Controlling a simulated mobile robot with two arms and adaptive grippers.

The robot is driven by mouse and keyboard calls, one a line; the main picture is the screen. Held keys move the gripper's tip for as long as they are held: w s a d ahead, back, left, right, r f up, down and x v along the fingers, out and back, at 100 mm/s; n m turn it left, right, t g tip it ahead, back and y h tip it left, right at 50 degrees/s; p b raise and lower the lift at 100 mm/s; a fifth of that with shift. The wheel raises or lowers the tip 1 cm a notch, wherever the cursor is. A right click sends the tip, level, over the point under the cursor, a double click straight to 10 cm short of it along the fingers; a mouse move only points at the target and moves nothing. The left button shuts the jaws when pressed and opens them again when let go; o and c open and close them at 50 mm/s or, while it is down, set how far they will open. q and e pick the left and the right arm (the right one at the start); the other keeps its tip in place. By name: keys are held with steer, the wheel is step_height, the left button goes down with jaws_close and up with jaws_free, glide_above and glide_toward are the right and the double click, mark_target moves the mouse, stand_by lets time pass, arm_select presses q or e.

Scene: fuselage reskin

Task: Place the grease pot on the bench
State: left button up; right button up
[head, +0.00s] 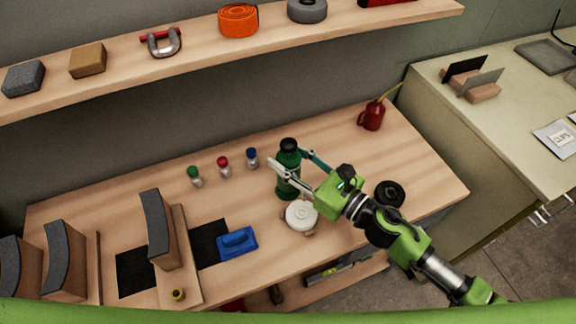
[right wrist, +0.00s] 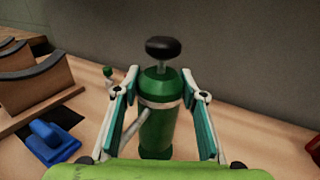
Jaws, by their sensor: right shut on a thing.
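The grease pot (head: 288,178) is a green cylinder with a black knob on top and a pale band. It is upright at the middle of the wooden bench (head: 340,165), near the back. My right gripper (head: 287,158) is shut on it, one finger on each side of its upper body. The right wrist view shows the pot (right wrist: 158,125) between the two teal-lined fingers. Its base is at or very near the bench top; I cannot tell if it touches. My left gripper is not in view.
Several small capped bottles (head: 224,168) stand to the left. A blue block tool (head: 237,243) lies front left, a red oil can (head: 372,116) back right. A shelf (head: 200,55) runs above.

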steer(key=shift+w+a+f, duration=0.1)
steer(key=shift+w+f, duration=0.1)
steer(key=shift+w, duration=0.05)
step_height(320, 180, down, 3)
steer(key=shift+f, duration=0.15)
steer(key=shift+f+b, duration=0.15)
steer(key=shift+b, duration=0.25)
steer(key=o, duration=1.6)
steer(key=shift+c, duration=0.2)
